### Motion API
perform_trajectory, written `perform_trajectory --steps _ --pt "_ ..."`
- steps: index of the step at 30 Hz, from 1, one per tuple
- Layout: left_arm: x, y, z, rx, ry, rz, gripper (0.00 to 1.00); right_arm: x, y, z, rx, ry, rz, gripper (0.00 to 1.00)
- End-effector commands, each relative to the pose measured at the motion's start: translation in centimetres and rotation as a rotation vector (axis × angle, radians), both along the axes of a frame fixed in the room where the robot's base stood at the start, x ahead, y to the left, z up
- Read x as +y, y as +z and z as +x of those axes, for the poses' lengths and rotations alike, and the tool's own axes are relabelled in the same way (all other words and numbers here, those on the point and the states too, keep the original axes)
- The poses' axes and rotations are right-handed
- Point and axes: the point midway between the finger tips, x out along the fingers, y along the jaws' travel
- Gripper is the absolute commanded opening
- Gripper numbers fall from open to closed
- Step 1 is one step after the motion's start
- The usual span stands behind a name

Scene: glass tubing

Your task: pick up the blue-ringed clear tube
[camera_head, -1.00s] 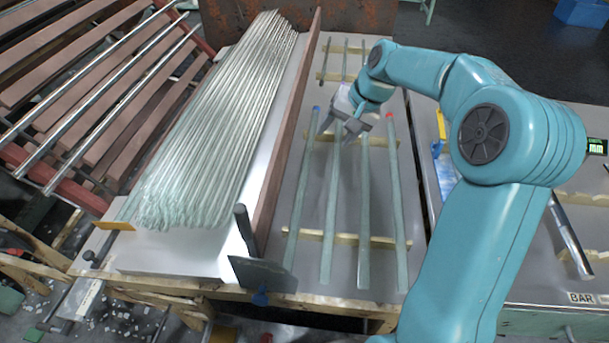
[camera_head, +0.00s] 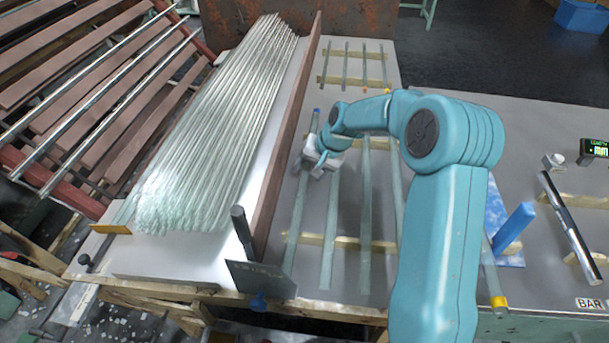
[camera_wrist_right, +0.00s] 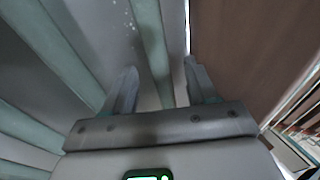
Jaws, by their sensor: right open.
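The blue-ringed clear tube (camera_head: 297,220) is the leftmost of several tubes lying on the grey bench right of the brown divider. Its blue ring (camera_head: 316,111) shows at its far end. My right gripper (camera_head: 308,170) is over the middle of this tube, open. In the right wrist view, the open fingers (camera_wrist_right: 158,82) straddle the line of a pale tube (camera_wrist_right: 152,45) beside the brown board, apparently the same one. The ring is not visible there. I cannot tell the height of the fingers above the tube. My left gripper is not in view.
Neighbouring tubes (camera_head: 331,235) lie close on the right, across wooden strips (camera_head: 345,243). The brown divider (camera_head: 285,140) stands upright close on the left, with a large bundle of tubes (camera_head: 215,130) beyond it. A blue block (camera_head: 513,228) stands at right.

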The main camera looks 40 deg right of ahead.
Motion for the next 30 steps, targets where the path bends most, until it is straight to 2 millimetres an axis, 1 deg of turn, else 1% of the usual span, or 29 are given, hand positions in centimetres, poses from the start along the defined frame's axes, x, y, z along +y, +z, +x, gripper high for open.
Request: perform_trajectory --steps 1,3,10,11,12,14,15,16,25,28,30 --pt "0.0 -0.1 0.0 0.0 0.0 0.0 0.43 0.1 -0.6 0.3 0.001 0.0 0.001 0.57" --pt "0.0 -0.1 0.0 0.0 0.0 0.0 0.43 0.1 -1.0 0.5 0.0 0.0 0.0 0.57" --pt "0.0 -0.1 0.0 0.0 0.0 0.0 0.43 0.1 -1.1 0.6 -0.001 -0.001 -0.001 0.57" --pt "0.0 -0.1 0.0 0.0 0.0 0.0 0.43 0.1 -1.1 0.6 -0.001 -0.001 -0.001 0.51" --pt "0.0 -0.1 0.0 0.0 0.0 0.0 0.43 0.1 -1.1 0.6 -0.001 0.0 -0.001 0.38" --pt "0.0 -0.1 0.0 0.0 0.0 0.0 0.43 0.1 -1.1 0.6 -0.001 0.0 -0.001 0.18" --pt "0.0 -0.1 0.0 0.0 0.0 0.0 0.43 0.1 -1.1 0.6 -0.001 0.0 -0.001 0.05" --pt "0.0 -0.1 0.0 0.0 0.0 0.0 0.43 0.1 -1.1 0.6 -0.001 0.0 -0.001 0.0" --pt "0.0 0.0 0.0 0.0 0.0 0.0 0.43 0.1 -1.0 0.6 -0.001 0.0 -0.001 0.0" --pt "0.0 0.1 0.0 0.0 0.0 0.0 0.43 0.1 -0.4 0.6 -0.002 0.0 -0.001 0.0" --pt "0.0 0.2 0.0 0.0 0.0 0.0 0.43 0.0 0.4 0.6 -0.003 0.0 -0.003 0.0"
